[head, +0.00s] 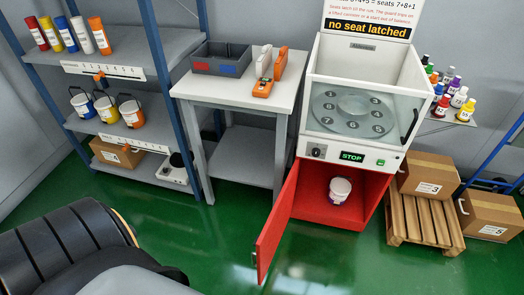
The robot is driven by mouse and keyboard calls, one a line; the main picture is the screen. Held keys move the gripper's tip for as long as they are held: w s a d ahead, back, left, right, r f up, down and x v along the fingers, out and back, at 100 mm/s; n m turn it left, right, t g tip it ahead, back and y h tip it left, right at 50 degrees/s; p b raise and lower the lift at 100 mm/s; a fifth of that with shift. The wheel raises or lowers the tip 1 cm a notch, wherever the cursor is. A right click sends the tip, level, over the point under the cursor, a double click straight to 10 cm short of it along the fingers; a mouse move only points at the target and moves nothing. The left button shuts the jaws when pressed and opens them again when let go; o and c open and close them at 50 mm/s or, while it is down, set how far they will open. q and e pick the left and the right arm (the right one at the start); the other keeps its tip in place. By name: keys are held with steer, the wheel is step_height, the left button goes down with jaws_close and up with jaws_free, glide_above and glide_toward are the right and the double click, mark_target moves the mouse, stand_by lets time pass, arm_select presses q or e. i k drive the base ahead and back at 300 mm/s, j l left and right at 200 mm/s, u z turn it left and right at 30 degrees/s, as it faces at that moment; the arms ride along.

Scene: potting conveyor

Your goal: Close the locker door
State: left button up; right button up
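The locker is the red compartment (322,207) under the white machine. Its red door (277,224) stands wide open, swung out toward me from the locker's left side, with a small handle near its free lower edge. A white bucket with a dark band (340,190) stands inside the locker. Neither of my grippers shows in the head view; only dark and grey parts of my own body fill the lower left.
A white table (235,96) with a grey bin and orange tools stands left of the machine, and a shelf rack (150,60) is farther left. A wooden pallet (424,218) with boxes is at the right. The green floor (350,265) in front is clear.

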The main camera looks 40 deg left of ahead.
mark_target(267, 242)
steer(key=j+z, duration=0.1)
steer(key=j, duration=1)
steer(key=j+z, duration=0.15)
steer(key=j, duration=0.95)
steer(key=k, duration=0.05)
